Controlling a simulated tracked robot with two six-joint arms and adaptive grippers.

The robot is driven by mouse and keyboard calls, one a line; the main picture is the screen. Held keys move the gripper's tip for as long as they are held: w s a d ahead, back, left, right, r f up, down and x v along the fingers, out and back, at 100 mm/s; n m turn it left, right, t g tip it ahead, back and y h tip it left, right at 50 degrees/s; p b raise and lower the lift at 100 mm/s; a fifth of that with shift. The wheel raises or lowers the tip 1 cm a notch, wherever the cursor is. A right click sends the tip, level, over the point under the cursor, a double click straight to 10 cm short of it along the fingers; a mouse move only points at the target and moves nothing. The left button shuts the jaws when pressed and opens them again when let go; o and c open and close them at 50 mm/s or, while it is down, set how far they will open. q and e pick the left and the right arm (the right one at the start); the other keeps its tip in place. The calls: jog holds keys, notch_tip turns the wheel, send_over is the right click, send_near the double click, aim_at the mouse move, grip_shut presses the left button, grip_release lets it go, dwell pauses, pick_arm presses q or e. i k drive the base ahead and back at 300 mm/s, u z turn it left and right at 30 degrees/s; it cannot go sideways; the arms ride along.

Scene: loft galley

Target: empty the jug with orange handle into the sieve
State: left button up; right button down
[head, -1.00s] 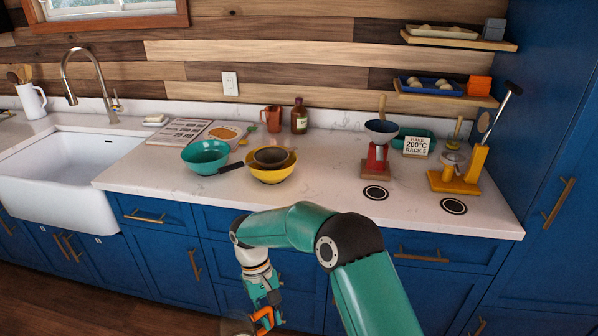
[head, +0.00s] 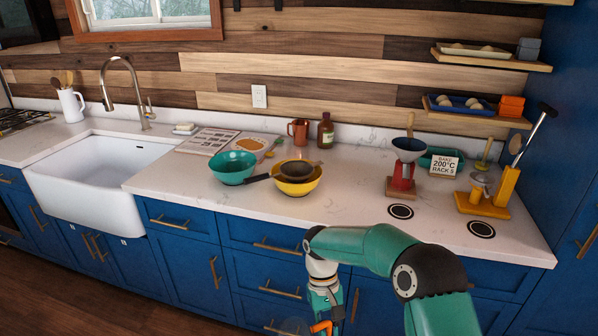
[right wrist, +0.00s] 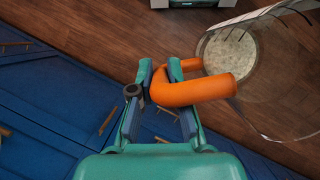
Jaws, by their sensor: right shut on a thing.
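The jug is clear, with an orange handle (right wrist: 195,90), and shows in the right wrist view. Pale grains lie at its bottom (right wrist: 228,52). My right gripper (right wrist: 163,88) is shut on the orange handle. In the head view the right gripper (head: 326,318) hangs low in front of the blue cabinets, below the counter top; the jug's clear body (head: 294,326) is faint and cut off by the lower edge. The sieve (head: 298,170) is brownish with a dark handle pointing left, and rests in the top of a yellow bowl (head: 297,188) on the counter. My left gripper is not in view.
A teal bowl (head: 233,168) stands left of the yellow bowl. A copper mug (head: 299,131) and brown bottle (head: 325,131) stand behind. A red stand with a funnel (head: 408,150) and a yellow press (head: 490,195) are to the right. The counter front (head: 345,205) is clear.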

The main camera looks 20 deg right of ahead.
aim_at(293, 171)
jog(key=u, duration=0.05)
jog(key=i, duration=1)
jog(key=z, duration=0.05)
